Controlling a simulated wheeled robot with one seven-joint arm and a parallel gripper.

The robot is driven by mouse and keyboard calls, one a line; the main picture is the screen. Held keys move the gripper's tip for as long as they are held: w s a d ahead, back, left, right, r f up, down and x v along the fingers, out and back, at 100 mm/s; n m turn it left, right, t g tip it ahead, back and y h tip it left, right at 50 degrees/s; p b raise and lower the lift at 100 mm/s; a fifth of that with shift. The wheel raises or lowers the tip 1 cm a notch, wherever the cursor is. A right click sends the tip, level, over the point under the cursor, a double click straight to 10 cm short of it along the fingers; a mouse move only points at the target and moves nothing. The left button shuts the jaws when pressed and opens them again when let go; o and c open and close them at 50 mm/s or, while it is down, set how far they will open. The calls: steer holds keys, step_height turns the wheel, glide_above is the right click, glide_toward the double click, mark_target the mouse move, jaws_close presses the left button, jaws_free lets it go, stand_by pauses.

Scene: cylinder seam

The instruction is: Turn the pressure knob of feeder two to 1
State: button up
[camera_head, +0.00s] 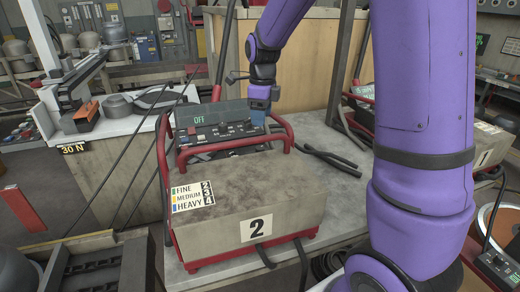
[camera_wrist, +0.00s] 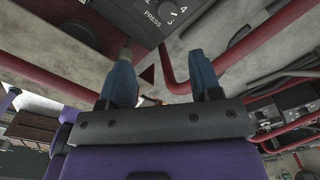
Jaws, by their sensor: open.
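Feeder two (camera_head: 258,205) is a grey box in a red tube frame with a "2" plate. Its control panel (camera_head: 205,137) at the back has a display reading "OFF". The knob's pointer setting is too small to tell. My gripper (camera_wrist: 163,78) is open, its two blue fingers apart with nothing between them. In the head view my gripper (camera_head: 258,110) is at the panel's right end; its fingertips are hard to make out.
Red frame tubes (camera_wrist: 172,70) run close beside the fingers. A label (camera_head: 193,195) on feeder two lists fine 2, medium 3, heavy 4. Feeder one (camera_head: 490,150) stands at the right, partly behind my arm. Dark tongs (camera_head: 330,158) lie on the bench.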

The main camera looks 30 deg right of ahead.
mark_target(260, 148)
steer(key=f, duration=0.4)
steer(key=w+f+m, duration=0.1)
steer(key=f, duration=0.3)
steer(key=f+m, duration=0.1)
steer(key=f, duration=0.4)
steer(key=shift+w+d, duration=0.25)
steer(key=shift+w, duration=0.05)
steer(key=shift+c, duration=0.4)
steer(key=c, duration=0.9)
steer(key=shift+o, duration=0.2)
